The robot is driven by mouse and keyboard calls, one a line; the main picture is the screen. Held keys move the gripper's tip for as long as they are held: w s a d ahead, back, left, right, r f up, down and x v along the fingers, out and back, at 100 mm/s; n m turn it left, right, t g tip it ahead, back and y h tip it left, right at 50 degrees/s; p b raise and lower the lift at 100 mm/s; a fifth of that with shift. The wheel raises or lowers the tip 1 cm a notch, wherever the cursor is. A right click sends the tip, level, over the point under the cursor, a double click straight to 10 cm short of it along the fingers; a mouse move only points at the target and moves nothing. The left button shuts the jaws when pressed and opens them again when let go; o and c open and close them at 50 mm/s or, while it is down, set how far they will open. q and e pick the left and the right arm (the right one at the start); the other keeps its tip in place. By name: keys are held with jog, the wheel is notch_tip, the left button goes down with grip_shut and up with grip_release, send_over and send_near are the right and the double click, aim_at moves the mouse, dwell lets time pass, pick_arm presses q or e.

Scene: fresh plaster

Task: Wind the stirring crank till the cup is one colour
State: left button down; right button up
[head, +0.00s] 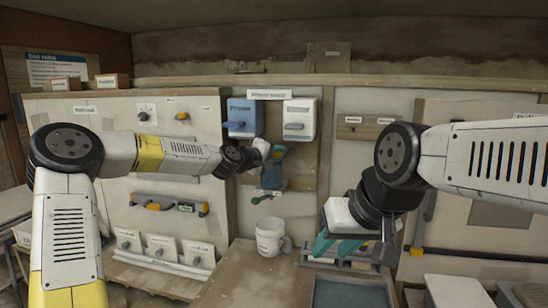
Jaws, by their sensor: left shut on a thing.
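The stirring crank's dark blue-grey unit (271,178) is on the wall board below two dispensers, with a small green part (266,193) low on it. My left gripper (277,154) is at the top of this unit, its teal fingers shut on what looks like the crank; the grip itself is too small and covered to see clearly. A white cup (269,240) with a handle on its right stands upright on the bench below the unit. Its contents cannot be made out. My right gripper (337,246) hangs at the right of the cup, teal fingers apart, apparently empty.
A blue dispenser (240,118) and a white dispenser (298,120) hang above the unit. A low rack (312,258) and a dark tray (350,294) are at the right of the bench, near my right gripper. The bench front (240,285) is clear.

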pick_arm(q)
jog(key=shift+w+a+r, duration=0.2)
jog(key=shift+w+a, duration=0.05)
jog(key=shift+a, duration=0.05)
jog(key=c, duration=1.2)
grip_release()
jog(key=shift+f, duration=0.1)
jog(key=shift+s+d, duration=0.1)
jog(key=v, duration=0.7)
jog(key=shift+s+a, duration=0.2)
jog(key=shift+s, duration=0.1)
